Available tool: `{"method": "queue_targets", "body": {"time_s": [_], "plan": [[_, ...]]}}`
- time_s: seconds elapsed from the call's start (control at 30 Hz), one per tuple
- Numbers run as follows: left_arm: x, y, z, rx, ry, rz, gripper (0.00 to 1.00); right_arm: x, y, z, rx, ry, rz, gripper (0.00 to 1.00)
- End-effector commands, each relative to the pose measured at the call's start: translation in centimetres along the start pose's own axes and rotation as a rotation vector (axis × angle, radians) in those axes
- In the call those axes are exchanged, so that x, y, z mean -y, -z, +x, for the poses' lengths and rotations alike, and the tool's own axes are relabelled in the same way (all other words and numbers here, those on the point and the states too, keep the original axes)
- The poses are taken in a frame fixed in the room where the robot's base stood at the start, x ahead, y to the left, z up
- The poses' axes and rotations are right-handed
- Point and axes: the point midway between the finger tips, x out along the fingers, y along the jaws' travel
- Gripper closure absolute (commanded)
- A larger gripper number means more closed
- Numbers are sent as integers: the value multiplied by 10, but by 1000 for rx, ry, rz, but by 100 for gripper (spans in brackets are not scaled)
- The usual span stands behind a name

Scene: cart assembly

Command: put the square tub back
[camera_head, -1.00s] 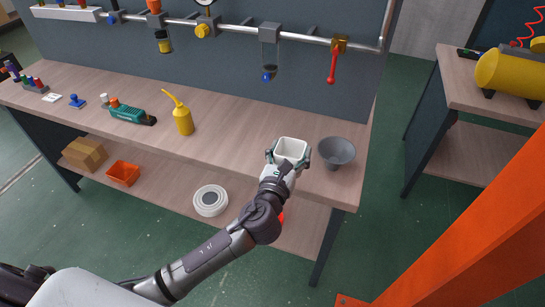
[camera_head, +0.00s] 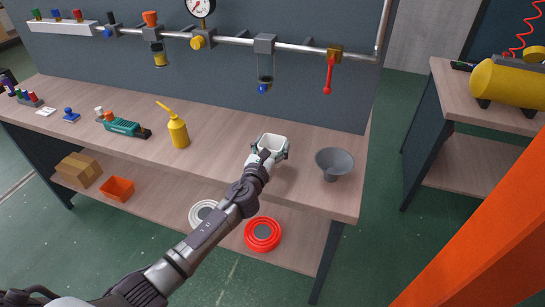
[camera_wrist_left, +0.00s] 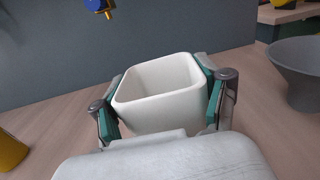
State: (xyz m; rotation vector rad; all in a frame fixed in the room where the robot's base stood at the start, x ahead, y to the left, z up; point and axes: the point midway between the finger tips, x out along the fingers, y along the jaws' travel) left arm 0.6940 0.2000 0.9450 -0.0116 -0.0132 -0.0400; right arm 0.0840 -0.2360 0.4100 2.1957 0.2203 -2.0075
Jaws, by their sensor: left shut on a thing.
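The square tub (camera_head: 273,142) is white, open-topped and upright, at the right part of the workbench top (camera_head: 225,150). My left gripper (camera_head: 267,153) is shut on it, with a finger on each side. In the left wrist view the tub (camera_wrist_left: 160,100) sits between the two green-padded fingers (camera_wrist_left: 163,105) and looks empty inside as far as I see. I cannot tell whether its base touches the bench. My right gripper is not in view.
A grey funnel (camera_head: 334,161) stands close to the right of the tub. A yellow oil bottle (camera_head: 178,132) and a green tool (camera_head: 122,127) stand to the left. A pipe with a gauge (camera_head: 200,6) and a red-handled valve (camera_head: 329,75) runs above the back. Bench between bottle and tub is clear.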

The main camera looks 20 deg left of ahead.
Motion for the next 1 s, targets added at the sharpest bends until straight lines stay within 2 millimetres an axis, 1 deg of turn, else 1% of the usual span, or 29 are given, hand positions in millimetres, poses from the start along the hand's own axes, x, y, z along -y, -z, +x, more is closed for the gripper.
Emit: {"method": "queue_targets", "body": {"time_s": [0.03, 0.1, 0.2, 0.5, 0.6, 0.63, 0.77, 1.0], "plan": [[0, 14, -1, -4, -1, -4, 60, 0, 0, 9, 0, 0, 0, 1], [1, 26, -1, -4, -1, -3, 60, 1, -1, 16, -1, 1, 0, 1], [1, 36, -1, -3, 0, -3, 60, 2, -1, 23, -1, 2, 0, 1], [0, 37, -1, -2, 0, 0, 60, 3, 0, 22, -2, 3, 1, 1], [0, 40, -1, -2, 0, 0, 60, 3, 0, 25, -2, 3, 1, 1], [0, 39, -1, -2, 0, 0, 23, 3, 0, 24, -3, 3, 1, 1], [0, 39, -1, -2, 0, 0, 1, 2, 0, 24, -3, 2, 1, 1], [0, 38, -1, -2, 0, 0, 1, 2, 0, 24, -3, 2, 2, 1]]}}
